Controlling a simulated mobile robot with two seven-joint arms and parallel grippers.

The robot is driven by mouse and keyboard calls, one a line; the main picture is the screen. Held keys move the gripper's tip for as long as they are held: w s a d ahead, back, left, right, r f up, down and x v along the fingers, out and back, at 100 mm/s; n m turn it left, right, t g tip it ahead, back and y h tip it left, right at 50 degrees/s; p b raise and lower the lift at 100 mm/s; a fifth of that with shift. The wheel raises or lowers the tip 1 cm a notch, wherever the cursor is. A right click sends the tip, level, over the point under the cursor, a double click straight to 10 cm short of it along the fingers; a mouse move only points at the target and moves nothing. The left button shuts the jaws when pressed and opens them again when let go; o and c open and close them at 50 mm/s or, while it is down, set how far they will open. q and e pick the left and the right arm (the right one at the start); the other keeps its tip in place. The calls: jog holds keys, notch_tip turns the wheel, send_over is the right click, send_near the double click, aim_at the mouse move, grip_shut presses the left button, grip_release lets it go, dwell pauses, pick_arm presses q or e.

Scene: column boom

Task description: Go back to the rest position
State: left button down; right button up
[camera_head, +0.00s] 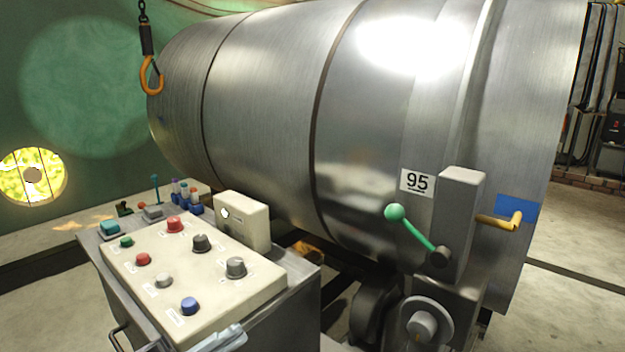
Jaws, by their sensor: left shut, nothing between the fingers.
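My left gripper (228,336) shows only in part at the bottom edge, a pale grey-blue shape in front of the near edge of the control panel (190,262). It looks shut and holds nothing that I can see. The rest of my left arm is mostly out of the frame. My right gripper is not in view.
A large steel cylinder (270,110) marked 95 fills the middle. Its grey post carries a green-knobbed lever (412,228) and a yellow handle (500,222). An orange hook (150,75) hangs at upper left. Open floor (570,300) lies at right.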

pick_arm(q)
jog(key=a+f+n+t+y+p, duration=0.2)
jog(key=a+f+n+t+y, duration=0.5)
jog(key=f+n+y, duration=0.65)
jog(key=s+a+f+n+g+y+p, duration=0.1)
jog(key=s+a+f+n+g+y, duration=0.1)
jog(key=s+f+n+g, duration=0.5)
jog(key=s+f+y, duration=0.1)
jog(key=s+f, duration=0.3)
jog(key=f, duration=0.4)
jog(key=shift+s+a+g, duration=0.15)
jog(key=shift+s+g, duration=0.1)
jog(key=shift+g, duration=0.15)
